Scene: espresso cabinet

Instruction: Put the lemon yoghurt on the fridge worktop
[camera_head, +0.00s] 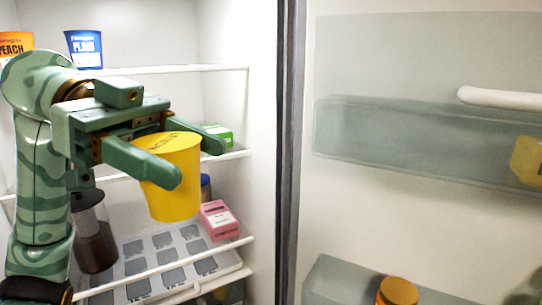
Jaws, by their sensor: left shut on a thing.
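My left gripper (192,160) is shut on a yellow cup (174,190), which I take to be the lemon yoghurt. The cup is held slightly tilted between the two green fingers, in front of the open fridge's shelves. The fridge worktop cannot be made out in this view. My right gripper is not in view.
A peach cup (14,44) and a blue plain cup (84,49) stand on the top shelf. Below are a green box (218,131), a pink box (219,219), a dark jar (93,235) and a pale tray (228,264). The fridge door (415,225) stands open at right.

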